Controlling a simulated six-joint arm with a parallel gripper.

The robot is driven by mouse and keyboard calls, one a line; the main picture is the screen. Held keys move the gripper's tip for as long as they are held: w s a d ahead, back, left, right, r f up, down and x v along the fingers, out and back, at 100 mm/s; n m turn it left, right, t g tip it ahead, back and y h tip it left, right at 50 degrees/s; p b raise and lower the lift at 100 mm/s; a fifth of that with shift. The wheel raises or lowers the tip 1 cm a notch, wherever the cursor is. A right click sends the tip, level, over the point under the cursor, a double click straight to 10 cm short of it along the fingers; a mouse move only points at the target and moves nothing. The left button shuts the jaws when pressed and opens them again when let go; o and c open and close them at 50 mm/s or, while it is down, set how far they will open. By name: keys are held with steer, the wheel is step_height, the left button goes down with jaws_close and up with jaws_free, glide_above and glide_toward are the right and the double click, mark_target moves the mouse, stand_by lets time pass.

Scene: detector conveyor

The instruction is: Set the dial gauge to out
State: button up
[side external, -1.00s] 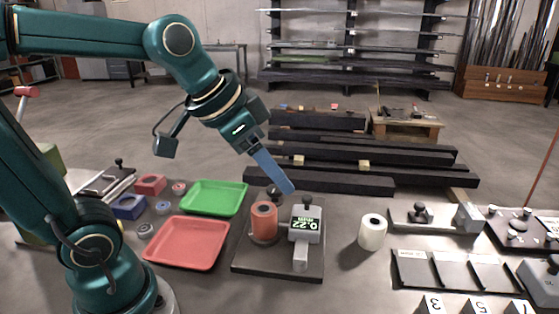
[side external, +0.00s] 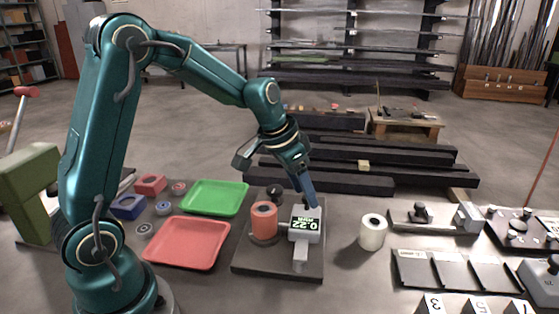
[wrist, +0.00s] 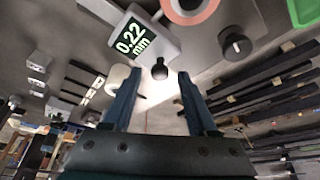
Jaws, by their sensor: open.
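In the side view my gripper (side external: 309,203) is just over the top of the gauge and hides the knob. An orange ring-shaped part (side external: 263,223) stands beside the gauge. Nothing is held.
A second black knob (side external: 274,193) stands at the back of the base plate. A white cylinder (side external: 373,232) stands right of the plate. Red (side external: 184,260) and green (side external: 214,212) trays lie left. A slide fixture (side external: 437,229) and numbered slots lie right.

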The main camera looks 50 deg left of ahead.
steer(key=shift+w+f, duration=0.1)
steer(key=shift+f, duration=0.1)
jaws_close()
stand_by(1.4)
